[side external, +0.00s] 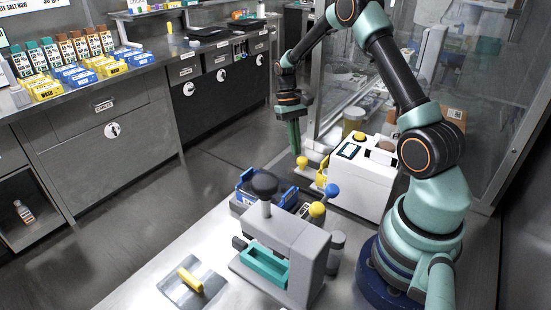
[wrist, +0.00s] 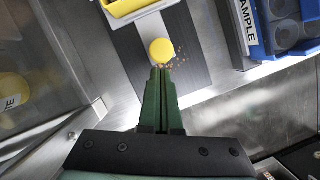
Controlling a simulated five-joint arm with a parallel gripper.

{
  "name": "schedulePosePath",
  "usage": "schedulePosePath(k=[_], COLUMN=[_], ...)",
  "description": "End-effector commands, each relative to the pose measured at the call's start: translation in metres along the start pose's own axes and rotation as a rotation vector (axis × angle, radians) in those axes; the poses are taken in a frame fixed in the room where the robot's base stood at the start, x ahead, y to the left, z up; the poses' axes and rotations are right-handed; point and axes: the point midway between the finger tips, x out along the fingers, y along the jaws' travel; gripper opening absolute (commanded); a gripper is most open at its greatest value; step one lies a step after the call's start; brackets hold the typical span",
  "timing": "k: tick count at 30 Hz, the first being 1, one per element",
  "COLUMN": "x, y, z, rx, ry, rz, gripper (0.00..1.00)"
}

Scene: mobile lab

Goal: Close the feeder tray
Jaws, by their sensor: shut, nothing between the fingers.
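A yellow tray (side external: 322,172) sticks out at the left side of the white machine (side external: 362,178), which has a small screen. It looks like the feeder tray, and a corner of it shows at the top of the wrist view (wrist: 124,7). A round yellow knob (side external: 302,161) stands beside it, and it also shows in the wrist view (wrist: 161,51). My gripper (side external: 295,146) has green fingers that are shut and empty. Its fingertips (wrist: 159,68) are close to the knob; I cannot tell whether they touch it. How the knob joins the tray is not clear.
A blue bin (side external: 245,193) with a sample label stands left of the machine. A grey press (side external: 290,245) with a teal tray (side external: 264,266) is in front. A yellow-handled plate (side external: 190,282) lies at the front left. Small orange-brown bits (wrist: 179,52) lie near the knob.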

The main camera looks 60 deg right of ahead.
Motion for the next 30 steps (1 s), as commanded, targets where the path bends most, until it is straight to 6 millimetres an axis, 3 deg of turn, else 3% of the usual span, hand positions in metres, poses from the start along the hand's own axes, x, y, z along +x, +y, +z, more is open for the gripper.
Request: schedulePosePath(k=[14,24,30], x=[0.001,0.011,0.015], y=[0.001,0.019,0.023], z=[0.004,0.036,0.045], rx=[0.000,0.001,0.001], ry=[0.000,0.000,-0.001], rz=[-0.001,-0.016,-0.019], gripper=[0.00,0.00,0.00])
